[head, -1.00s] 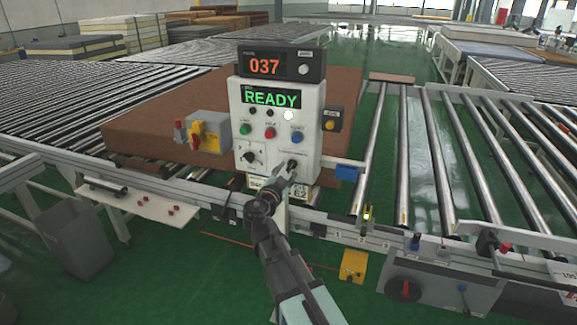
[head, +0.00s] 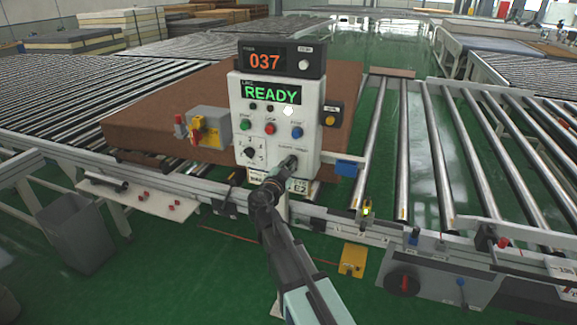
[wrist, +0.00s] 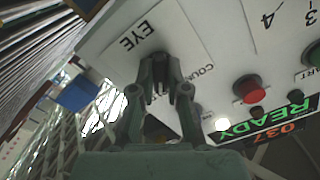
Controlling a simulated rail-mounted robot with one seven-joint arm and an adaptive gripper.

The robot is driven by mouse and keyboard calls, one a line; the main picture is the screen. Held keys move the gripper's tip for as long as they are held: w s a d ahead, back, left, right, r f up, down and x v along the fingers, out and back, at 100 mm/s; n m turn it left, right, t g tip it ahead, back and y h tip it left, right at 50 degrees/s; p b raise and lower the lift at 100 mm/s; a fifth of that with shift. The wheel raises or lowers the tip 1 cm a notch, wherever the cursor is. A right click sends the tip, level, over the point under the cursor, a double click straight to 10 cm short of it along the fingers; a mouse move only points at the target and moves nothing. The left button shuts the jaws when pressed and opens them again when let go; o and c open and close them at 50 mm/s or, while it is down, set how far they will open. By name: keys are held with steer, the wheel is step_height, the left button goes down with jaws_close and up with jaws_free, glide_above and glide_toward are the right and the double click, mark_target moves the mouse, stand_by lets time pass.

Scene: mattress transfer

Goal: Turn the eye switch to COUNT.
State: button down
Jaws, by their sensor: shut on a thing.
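The eye switch (wrist: 160,78) is a small dark knob on the lower right of the white control box (head: 231,115). My gripper (head: 289,166) reaches up to it from the front. In the wrist view my gripper (wrist: 160,65) has its two fingers on either side of the knob, shut on it. The fingers hide most of the knob, so its exact pointing is hard to read. An EYE label (wrist: 145,37) and a partly covered COUNT label (wrist: 197,74) are beside the fingers. The green display (head: 272,94) reads READY.
The box also has a second dial (head: 250,149), coloured buttons such as the red one (head: 270,128), and a 037 counter (head: 265,62). A brown mattress (head: 140,120) lies behind it. A blue block (head: 346,168) is close at right.

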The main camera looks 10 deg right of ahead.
steer(key=shift+f+n+b, duration=0.1)
steer(key=shift+n+b, duration=0.2)
steer(key=shift+b, duration=0.15)
steer(key=n+b, duration=0.2)
steer(key=b, duration=0.2)
steer(key=shift+f, duration=0.2)
steer(key=n+b, duration=0.6)
steer(key=n, duration=0.1)
steer(key=shift+d+r, duration=0.1)
steer(key=shift+r, duration=0.1)
steer(key=shift+r+n+b, duration=0.15)
steer(key=shift+n+b, duration=0.45)
steer(key=shift+n, duration=1.6)
steer(key=c, duration=1.2)
jaws_free()
steer(key=shift+o, duration=0.2)
